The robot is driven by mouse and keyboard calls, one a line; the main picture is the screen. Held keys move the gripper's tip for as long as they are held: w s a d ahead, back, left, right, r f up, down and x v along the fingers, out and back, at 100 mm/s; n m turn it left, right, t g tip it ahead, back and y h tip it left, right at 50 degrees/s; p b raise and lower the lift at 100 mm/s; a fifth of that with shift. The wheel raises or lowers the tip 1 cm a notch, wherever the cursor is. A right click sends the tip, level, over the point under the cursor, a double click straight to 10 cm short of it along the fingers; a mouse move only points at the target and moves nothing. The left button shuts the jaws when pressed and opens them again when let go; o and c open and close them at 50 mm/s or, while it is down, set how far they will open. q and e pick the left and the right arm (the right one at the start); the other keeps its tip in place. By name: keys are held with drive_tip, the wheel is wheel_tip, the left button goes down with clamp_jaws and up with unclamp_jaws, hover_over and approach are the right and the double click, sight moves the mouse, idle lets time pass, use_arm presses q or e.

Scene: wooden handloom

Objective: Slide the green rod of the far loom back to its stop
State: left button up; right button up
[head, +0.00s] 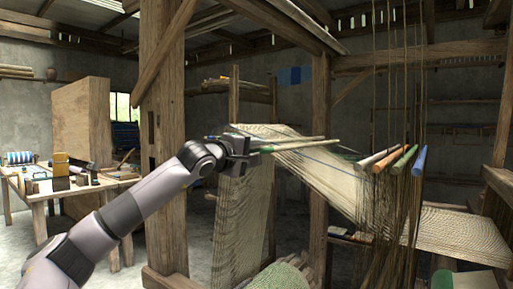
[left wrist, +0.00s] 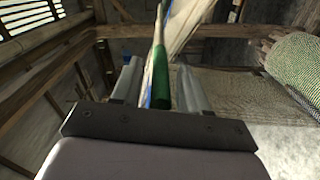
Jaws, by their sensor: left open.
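The green rod (head: 290,146) of the far loom has a green end and a pale shaft, and points right from my left gripper (head: 244,151) in the head view. In the left wrist view the green end of the rod (left wrist: 161,82) lies between the two fingers of my left gripper (left wrist: 159,70), with a gap visible on its sides. The gripper is open around the rod's end. Pale warp cloth (head: 325,172) of the far loom hangs behind and below the rod. A blue rod (left wrist: 149,94) shows partly behind the green one. My right gripper is out of view.
A second set of rods in brown, green (head: 405,157) and blue (head: 419,161) hangs on cords at the right. A thick wooden post (head: 163,130) stands just behind my left arm. A cluttered table (head: 70,190) is at the left.

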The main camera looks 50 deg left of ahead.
use_arm(q)
drive_tip(key=shift+w+a, duration=0.1)
drive_tip(key=shift+w, duration=0.3)
clamp_jaws()
drive_tip(key=shift+a, duration=0.1)
